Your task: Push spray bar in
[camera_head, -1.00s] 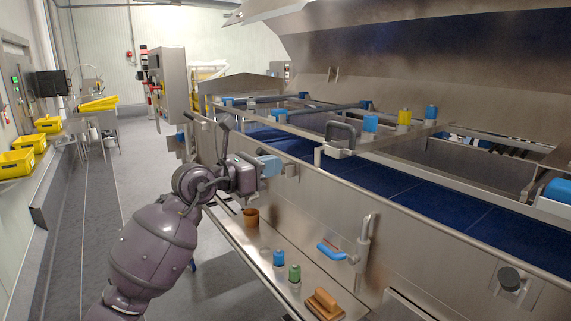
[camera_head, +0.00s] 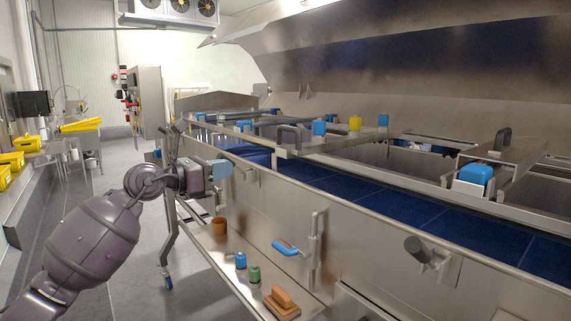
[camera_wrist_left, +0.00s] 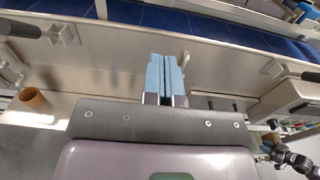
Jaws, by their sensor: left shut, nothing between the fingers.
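My left gripper (camera_head: 220,170) has pale blue fingers and is shut and empty, in front of the steel side wall of the conveyor tunnel (camera_head: 265,200). In the left wrist view its fingers (camera_wrist_left: 165,76) lie together, pointing at the wall below the blue belt. A black knob (camera_head: 418,248) sticks out of a steel plate on that wall, far right of the gripper. In the left wrist view one black knob (camera_wrist_left: 20,28) shows at the left and another (camera_wrist_left: 311,76) at the right edge. I cannot tell which part is the spray bar. My right gripper is out of view.
A side shelf (camera_head: 228,245) holds a brown cup (camera_head: 219,226), a blue bottle (camera_head: 241,260), a green bottle (camera_head: 254,273) and a brush (camera_head: 282,302). A vertical pipe handle (camera_head: 316,250) stands off the wall. The floor at left is free.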

